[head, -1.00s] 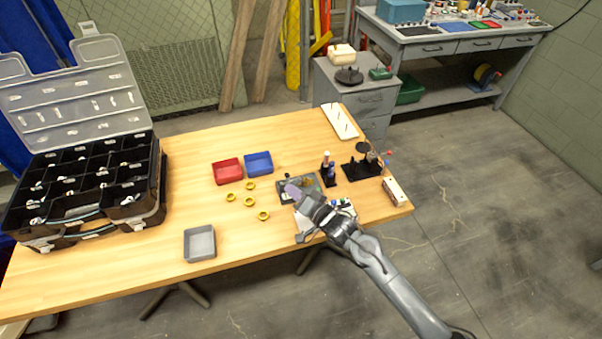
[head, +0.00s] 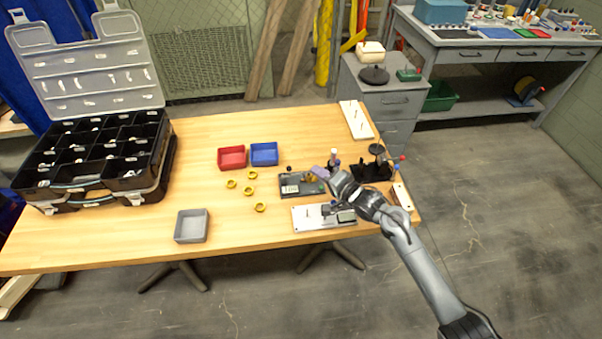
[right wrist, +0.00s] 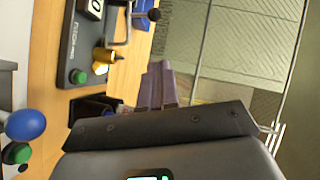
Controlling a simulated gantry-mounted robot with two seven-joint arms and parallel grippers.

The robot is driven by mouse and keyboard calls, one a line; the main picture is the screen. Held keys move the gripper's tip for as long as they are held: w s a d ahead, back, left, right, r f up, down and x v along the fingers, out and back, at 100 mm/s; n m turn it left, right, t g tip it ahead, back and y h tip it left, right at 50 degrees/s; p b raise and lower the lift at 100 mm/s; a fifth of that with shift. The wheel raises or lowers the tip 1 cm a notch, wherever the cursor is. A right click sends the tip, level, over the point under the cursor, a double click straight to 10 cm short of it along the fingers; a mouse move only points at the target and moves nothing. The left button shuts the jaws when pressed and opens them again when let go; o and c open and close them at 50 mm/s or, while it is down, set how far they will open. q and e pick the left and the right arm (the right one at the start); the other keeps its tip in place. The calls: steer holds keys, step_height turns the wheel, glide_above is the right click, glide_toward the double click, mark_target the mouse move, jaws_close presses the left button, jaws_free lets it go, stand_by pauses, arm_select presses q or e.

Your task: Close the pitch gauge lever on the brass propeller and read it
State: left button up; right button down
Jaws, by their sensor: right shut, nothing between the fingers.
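The dark pitch gauge (head: 290,190) lies on the right part of the wooden table. The small brass propeller (head: 312,178) is at its right end; a brass-yellow part (right wrist: 103,56) also shows in the right wrist view. The gauge's body (right wrist: 74,40) there carries a green button and a white display whose reading I cannot make out. A black ball knob (right wrist: 154,15) on a thin metal bar, apparently the lever, stands beyond it. My right gripper (head: 320,172) has its purple fingers together, empty, by the gauge's right end. Its fingers (right wrist: 158,85) show no contact with the lever. My left gripper is out of view.
A white plate (head: 305,218) with a grey fixture lies in front of the gauge. A black stand (head: 370,172) is to its right. Red (head: 231,158) and blue (head: 264,154) trays, several brass rings and a grey tray (head: 191,226) lie left.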

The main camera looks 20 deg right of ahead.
steer(key=w+a, duration=0.1)
steer(key=w+a+f+b, duration=0.1)
steer(key=w, duration=0.1)
steer(key=shift+w+a+f, duration=0.1)
steer(key=shift+w+a, duration=0.1)
steer(key=shift+a, duration=0.15)
steer(key=shift+w+a+f+b, duration=0.15)
steer(key=shift+w+a+f, duration=0.05)
steer(key=shift+a, duration=0.25)
steer(key=shift+w+a+f+b, duration=0.15)
steer(key=shift+a, duration=0.25)
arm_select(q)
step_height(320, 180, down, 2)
arm_select(e)
steer(key=shift+w+a, duration=0.1)
steer(key=shift+a, duration=0.1)
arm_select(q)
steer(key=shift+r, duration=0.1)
